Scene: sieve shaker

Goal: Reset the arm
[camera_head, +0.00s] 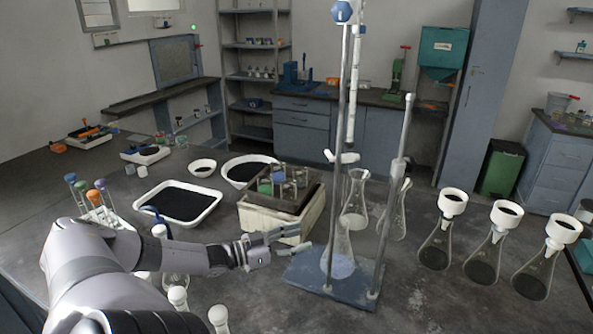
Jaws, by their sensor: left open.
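My left arm comes in from the lower left and reaches right across the dark bench. My left gripper (290,238) is at its end, open, with nothing seen between its fingers. It is in front of a pale box (262,222) with a dark top holding several small vials, and the fingers overlap the box's front in the view. I cannot tell whether they touch it. A blue stand base (352,290) with upright rods is just right of the fingertips. My right gripper is out of view.
A conical flask (338,262) is by the stand, with more flasks behind. Filter flasks (436,247) line the right. A white tray (213,199) of black material is left of the box. Capped glassware stands close to my left forearm. Bare bench lies at the front right.

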